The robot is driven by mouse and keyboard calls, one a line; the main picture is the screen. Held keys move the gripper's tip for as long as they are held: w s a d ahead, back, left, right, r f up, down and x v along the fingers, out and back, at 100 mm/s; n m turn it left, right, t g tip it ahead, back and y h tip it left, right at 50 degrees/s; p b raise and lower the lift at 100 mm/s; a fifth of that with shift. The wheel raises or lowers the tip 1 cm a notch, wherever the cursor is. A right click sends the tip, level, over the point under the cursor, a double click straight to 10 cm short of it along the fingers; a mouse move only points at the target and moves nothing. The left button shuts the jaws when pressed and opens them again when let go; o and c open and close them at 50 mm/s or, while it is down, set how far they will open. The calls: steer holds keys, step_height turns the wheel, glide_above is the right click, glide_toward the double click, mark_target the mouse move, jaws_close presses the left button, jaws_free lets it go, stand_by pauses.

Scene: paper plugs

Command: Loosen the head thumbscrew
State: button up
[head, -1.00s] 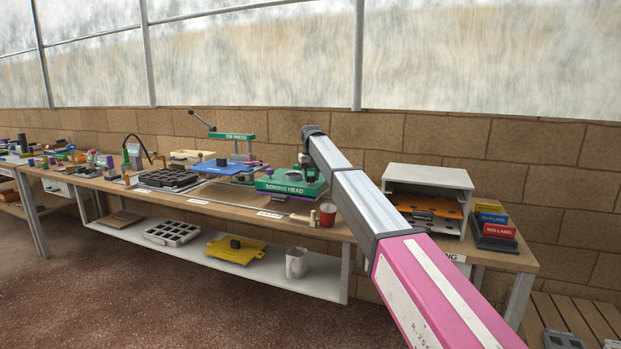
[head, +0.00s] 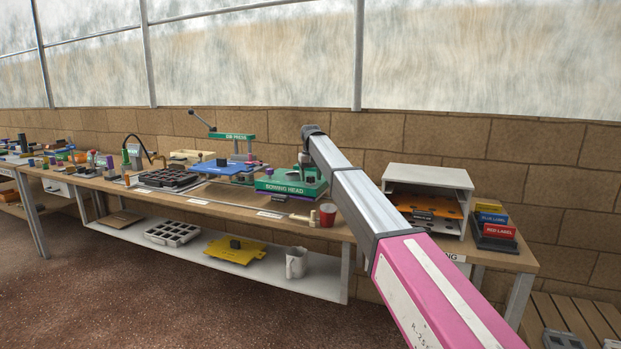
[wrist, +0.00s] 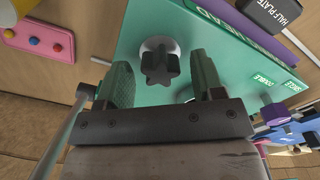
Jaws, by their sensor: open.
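The green sowing head (head: 275,186) sits on the bench, and my gripper (head: 306,172) is over it at the end of my arm. In the wrist view the green plate of the sowing head (wrist: 145,25) fills the middle. A dark star-shaped thumbscrew (wrist: 159,65) stands on it on a pale round collar. My gripper (wrist: 162,72) is open, with one green finger left of the thumbscrew and one right of it. A gap shows on both sides of the knob. Whether the fingertips are level with the knob is unclear.
A black half-plate block (wrist: 275,12) and a purple knob (wrist: 274,112) are at the right in the wrist view.

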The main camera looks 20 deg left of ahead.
steer(key=shift+r, duration=1.9)
steer(key=m, duration=1.2)
steer(key=shift+f, duration=0.15)
steer(key=shift+f, duration=1.85)
